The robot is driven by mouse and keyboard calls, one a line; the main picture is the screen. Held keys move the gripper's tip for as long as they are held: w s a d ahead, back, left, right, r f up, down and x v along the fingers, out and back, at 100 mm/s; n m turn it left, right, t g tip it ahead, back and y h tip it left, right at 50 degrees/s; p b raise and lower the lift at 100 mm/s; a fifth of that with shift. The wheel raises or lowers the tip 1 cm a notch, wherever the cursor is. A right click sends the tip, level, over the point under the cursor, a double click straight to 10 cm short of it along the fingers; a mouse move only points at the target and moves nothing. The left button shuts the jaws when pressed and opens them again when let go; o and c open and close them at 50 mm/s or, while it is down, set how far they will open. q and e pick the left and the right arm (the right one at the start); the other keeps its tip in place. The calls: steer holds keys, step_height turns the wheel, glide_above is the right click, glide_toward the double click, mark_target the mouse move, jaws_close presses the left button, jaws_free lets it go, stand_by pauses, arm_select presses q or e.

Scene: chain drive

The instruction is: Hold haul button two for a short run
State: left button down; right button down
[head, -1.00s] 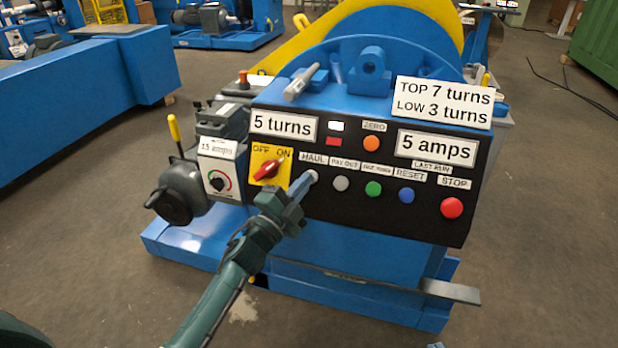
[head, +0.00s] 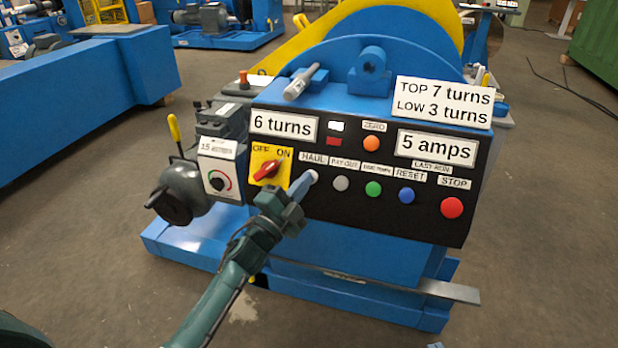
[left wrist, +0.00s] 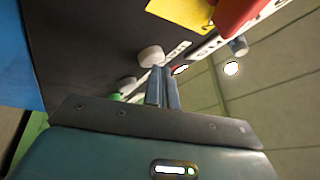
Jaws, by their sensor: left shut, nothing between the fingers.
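The black control panel (head: 420,225) is on the blue chain drive. The pale HAUL button (head: 312,176) is left of the grey PAY OUT button (head: 341,183). My left gripper (head: 304,186) is shut and empty, its fingertips at the HAUL button and partly covering it. In the left wrist view the closed fingertips (left wrist: 163,70) are beside the pale button cap (left wrist: 150,56); how far it is pressed cannot be told. The turns display (head: 283,125) reads 6 turns. The plate (head: 443,101) reads TOP 7 turns, LOW 3 turns. My right gripper is out of view.
The red OFF/ON switch (head: 266,171) is left of HAUL. Green (head: 373,188), blue RESET (head: 406,195) and red STOP (head: 451,208) buttons are to the right. The amps display (head: 436,149) reads 5 amps. A dial box (head: 219,175) stands at the left.

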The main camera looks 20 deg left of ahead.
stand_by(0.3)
arm_select(q)
steer(key=shift+s+r+p, duration=0.4)
steer(key=shift+s+p, duration=0.35)
steer(key=shift+s, duration=0.05)
steer(key=s+p, duration=0.1)
steer(key=s+r+p, duration=0.1)
steer(key=s, duration=0.1)
steer(key=s+r+p, duration=0.1)
steer(key=shift+s+a+r+p, duration=0.1)
steer(key=shift+s+p, duration=0.15)
steer(key=shift+p, duration=0.1)
